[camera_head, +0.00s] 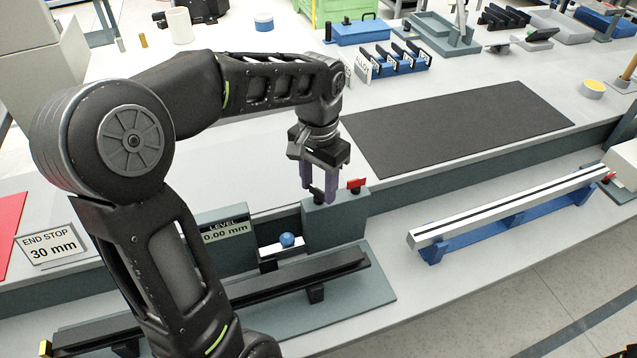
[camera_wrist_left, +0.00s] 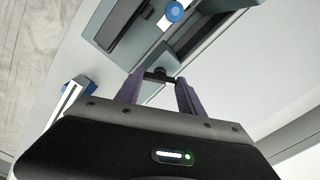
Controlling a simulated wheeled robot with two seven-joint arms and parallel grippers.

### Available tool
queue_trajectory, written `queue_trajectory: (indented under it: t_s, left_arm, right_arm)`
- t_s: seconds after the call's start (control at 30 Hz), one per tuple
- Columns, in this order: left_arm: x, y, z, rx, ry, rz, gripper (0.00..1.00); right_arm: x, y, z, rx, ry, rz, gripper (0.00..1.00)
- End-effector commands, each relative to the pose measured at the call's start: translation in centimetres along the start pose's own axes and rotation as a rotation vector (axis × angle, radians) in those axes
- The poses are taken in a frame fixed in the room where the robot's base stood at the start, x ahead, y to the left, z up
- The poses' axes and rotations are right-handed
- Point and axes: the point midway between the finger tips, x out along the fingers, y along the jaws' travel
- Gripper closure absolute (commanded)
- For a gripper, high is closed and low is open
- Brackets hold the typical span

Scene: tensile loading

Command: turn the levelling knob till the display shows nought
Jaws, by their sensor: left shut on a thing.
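The levelling knob (camera_head: 317,194) is a small black knob on top of a grey-green block (camera_head: 335,222). My left gripper (camera_head: 319,188) points down over the block with its purple fingers on either side of the knob, shut on it. In the left wrist view the dark knob (camera_wrist_left: 160,74) sits between the fingertips of the left gripper (camera_wrist_left: 160,82). The display (camera_head: 226,230), headed LEVEL, reads 0.00 mm; my arm is close to its left edge, so a sign in front may be hidden. My right gripper is not in view.
A red part (camera_head: 356,184) stands on the block beside the knob. An END STOP 30 mm sign (camera_head: 50,245) stands at left. A dark mat (camera_head: 455,128) lies behind, bare.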

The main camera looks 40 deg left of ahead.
Motion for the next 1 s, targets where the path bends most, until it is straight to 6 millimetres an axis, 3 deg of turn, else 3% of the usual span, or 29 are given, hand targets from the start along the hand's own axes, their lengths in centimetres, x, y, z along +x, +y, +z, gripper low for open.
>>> queue_trajectory:
  t_s: [0.37,0.4,0.63,1.0]
  left_arm:
    - [-0.09,-0.03,-0.10,0.003,0.004,-0.001,0.95]
    - [-0.09,-0.03,-0.09,0.003,0.004,-0.001,0.51]
    - [-0.05,-0.01,-0.05,0.003,0.002,0.000,0.33]
    - [-0.63,-0.02,-0.07,0.003,0.002,-0.001,0.33]
  right_arm:
    - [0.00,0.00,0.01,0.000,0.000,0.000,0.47]
    - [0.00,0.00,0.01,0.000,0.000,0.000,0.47]
    - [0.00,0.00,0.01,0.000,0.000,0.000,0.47]
    - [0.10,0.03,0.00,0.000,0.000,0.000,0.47]
